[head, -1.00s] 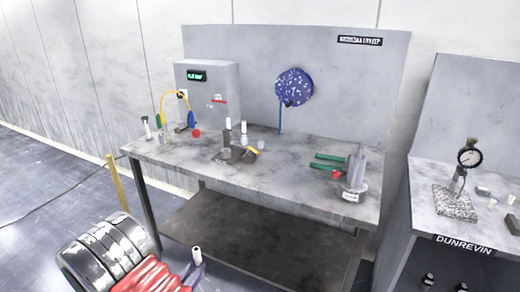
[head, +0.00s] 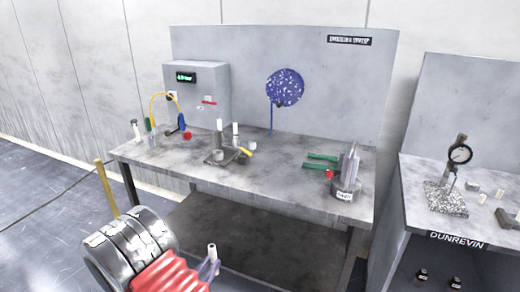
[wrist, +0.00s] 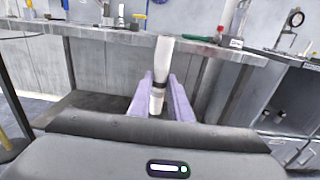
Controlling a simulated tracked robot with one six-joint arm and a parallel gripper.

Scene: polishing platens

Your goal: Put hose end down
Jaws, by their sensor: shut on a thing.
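My gripper (head: 209,268) is low in front of the bench (head: 270,181), below its top. In the wrist view its two purple fingers (wrist: 161,100) are shut on a pale tube (wrist: 162,72) with a dark band. The tube stands nearly upright and shows in the head view (head: 212,253). I cannot tell whether this tube is the hose end; no hose shows running from it. A thin yellow hose (head: 160,94) arcs at the grey box (head: 215,85) on the bench, near a green piece (head: 148,124) and a blue piece (head: 182,121).
On the bench are a dark fixture (head: 226,157) with white-topped posts, green-handled pliers (head: 322,157), a red knob (head: 329,174) and a grey round stand (head: 346,183). A blue speckled disc (head: 285,87) is on the back panel. A second bench (head: 415,205) stands right. Bare bench top lies centre-right.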

